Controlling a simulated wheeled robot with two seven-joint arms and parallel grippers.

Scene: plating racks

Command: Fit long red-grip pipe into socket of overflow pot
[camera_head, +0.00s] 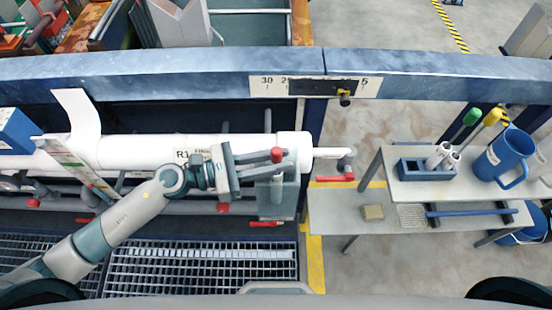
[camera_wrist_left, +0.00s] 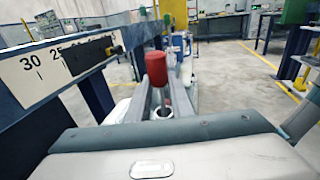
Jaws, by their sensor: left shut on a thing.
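My left gripper (camera_head: 285,163) reaches in from the left and is shut around the long red-grip pipe. The pipe's red grip (camera_head: 277,155) stands up between the fingers, and it also shows in the left wrist view (camera_wrist_left: 155,68). Below the fingers is a grey box-like body (camera_head: 277,203), apparently the overflow pot, partly covered by the gripper. In the left wrist view a pale ring with a dark opening (camera_wrist_left: 163,113) lies just below the grip, between the fingers. The pipe's lower end is hidden, so I cannot tell whether it is in the socket. My right gripper is not in view.
A thick white pipe (camera_head: 130,153) runs behind my arm. A blue rail with a number scale (camera_head: 268,86) crosses behind it. Metal grating (camera_head: 200,265) lies in front. At the right, a grey stepped bench (camera_head: 425,190) holds a blue jug (camera_head: 500,157) and a blue rack (camera_head: 425,170) with white tubes.

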